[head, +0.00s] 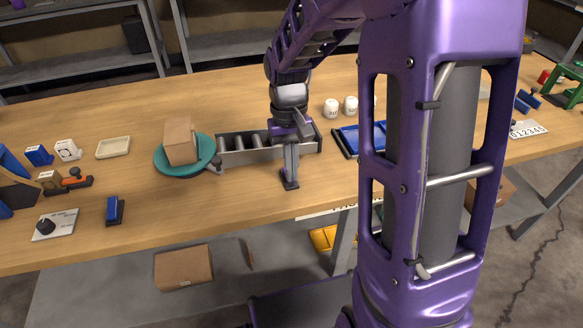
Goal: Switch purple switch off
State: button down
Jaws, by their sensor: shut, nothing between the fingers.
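I cannot make out a clearly purple switch in the head view. A small dark block with a blue top (115,210), perhaps a rocker switch, stands near the front left edge of the table. My gripper (290,184) points down with its fingers together and empty. It is in front of the grey roller tray (240,157), well to the right of the blue-topped block. My purple arm covers a large part of the right side and hides some of the table there.
A teal plate (162,165) holding a cardboard box (180,142) stands left of my gripper. A plate with a black knob (53,224) and an orange-handled clamp (68,183) are at far left. The wooden table (205,215) is clear in front.

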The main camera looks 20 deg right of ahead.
jog(key=shift+s+f, duration=0.2)
jog(key=shift+s, duration=0.15)
jog(key=shift+s+f, duration=0.35)
jog(key=shift+f, duration=0.05)
dwell(0.4)
dwell(0.4)
